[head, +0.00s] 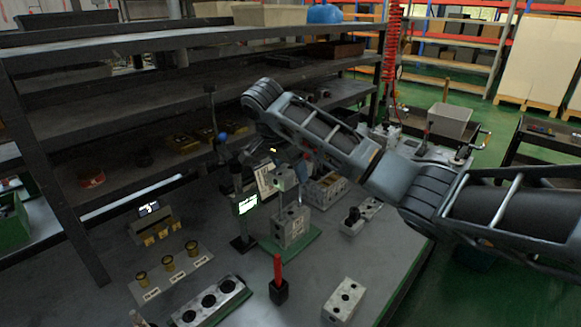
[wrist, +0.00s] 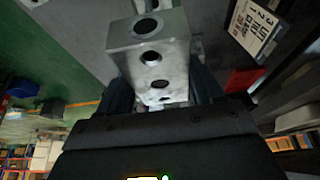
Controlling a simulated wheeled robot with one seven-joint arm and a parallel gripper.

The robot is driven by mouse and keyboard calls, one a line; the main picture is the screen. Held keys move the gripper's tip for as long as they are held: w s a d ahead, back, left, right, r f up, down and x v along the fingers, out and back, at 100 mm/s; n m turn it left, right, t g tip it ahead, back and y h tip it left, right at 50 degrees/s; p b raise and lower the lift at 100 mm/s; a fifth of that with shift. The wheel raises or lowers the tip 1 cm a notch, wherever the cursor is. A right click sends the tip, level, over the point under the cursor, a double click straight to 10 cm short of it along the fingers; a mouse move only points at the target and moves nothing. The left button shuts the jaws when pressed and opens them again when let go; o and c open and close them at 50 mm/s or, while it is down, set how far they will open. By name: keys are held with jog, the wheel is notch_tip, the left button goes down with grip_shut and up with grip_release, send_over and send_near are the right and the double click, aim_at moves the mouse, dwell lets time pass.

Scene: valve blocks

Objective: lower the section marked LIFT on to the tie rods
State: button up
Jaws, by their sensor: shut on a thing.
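My gripper (wrist: 162,88) is shut on a grey metal valve section (wrist: 148,45), with one dark finger on each side of it. The section has several round holes in the faces that show; no LIFT mark is readable. In the head view the held section (head: 285,179) appears as a small pale block above the valve stack (head: 291,228). The stack stands on a green base (head: 300,245). Thin upright tie rods (head: 300,196) show between the two. Whether the rods have entered the section's holes cannot be told. My arm partly hides the gripper in the head view.
A small lit display (head: 246,204) stands close left of the stack, and a printed sign (wrist: 252,30) is near. Dark shelving (head: 130,95) rises behind.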

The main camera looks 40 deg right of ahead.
aim_at(281, 174)
jog(key=shift+f+b, duration=1.7)
jog(key=shift+f, duration=2.75)
jog(key=o, duration=1.5)
jog(key=shift+f, duration=0.1)
jog(key=p+v, duration=0.1)
jog(key=v, duration=0.5)
jog(key=shift+p+v, duration=0.8)
jog(key=shift+p, duration=0.2)
jog(key=shift+r, duration=0.25)
